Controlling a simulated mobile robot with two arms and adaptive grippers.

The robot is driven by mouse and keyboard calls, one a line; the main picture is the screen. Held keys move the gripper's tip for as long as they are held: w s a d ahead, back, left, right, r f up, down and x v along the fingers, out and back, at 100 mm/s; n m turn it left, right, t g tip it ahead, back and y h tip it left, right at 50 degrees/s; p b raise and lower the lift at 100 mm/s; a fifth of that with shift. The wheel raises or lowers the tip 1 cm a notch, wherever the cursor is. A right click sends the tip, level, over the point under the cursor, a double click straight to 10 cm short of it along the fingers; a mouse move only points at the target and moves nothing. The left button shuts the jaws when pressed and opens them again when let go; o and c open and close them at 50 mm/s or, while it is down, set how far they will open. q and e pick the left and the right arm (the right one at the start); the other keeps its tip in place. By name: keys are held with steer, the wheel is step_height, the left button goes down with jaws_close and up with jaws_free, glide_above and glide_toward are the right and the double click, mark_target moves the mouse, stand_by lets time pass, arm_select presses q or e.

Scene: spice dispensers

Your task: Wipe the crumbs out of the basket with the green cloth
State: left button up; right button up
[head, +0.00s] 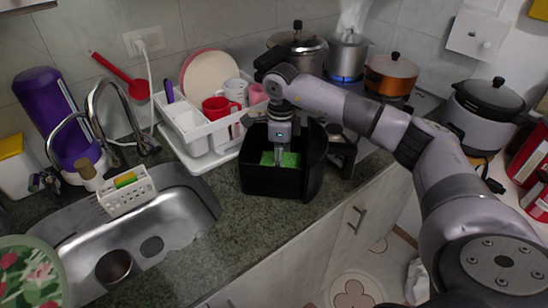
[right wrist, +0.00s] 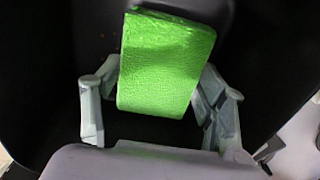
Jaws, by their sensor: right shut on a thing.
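The black basket (head: 262,183) stands on the counter, right of the sink. My right gripper (head: 279,157) reaches down into it from above. The green cloth (head: 291,160) shows inside the basket at the fingers. In the right wrist view, the cloth (right wrist: 165,65) is a bright green, textured block between the two grey fingers, and my right gripper (right wrist: 160,75) is shut on it. The dark basket interior (right wrist: 75,30) surrounds it. A few faint reddish specks, possibly crumbs, show left of the cloth; most of the basket floor is hidden. My left gripper is not in view.
A white dish rack (head: 200,133) with plates and red and white mugs stands close to the basket's left. The metal sink (head: 185,215) is farther left. The stove with pots, including an orange pot (head: 391,72), is behind and right. Bare counter (head: 235,225) lies in front.

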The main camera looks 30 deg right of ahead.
steer(key=shift+s+d, duration=0.25)
steer(key=shift+s, duration=0.05)
steer(key=shift+s+a+f, duration=0.1)
steer(key=shift+s+a, duration=1.1)
steer(key=shift+s, duration=0.15)
steer(key=shift+s+a+p, duration=0.4)
steer(key=shift+s+a, duration=0.75)
steer(key=shift+s, duration=0.15)
steer(key=shift+w+d+b, duration=0.25)
steer(key=shift+w+d, duration=0.1)
steer(key=shift+w, duration=0.55)
steer(key=shift+w+d+b, duration=0.25)
steer(key=shift+w+d, duration=0.05)
steer(key=shift+w, duration=0.6)
steer(key=shift+w+d+b, duration=0.45)
steer(key=shift+w+d, duration=0.65)
steer(key=shift+w, duration=0.2)
steer(key=shift+s, duration=0.1)
steer(key=shift+s+a, duration=0.35)
steer(key=shift+s, duration=0.05)
steer(key=shift+s+a+p, duration=0.35)
steer(key=shift+s+a, duration=0.4)
steer(key=shift+s, duration=0.1)
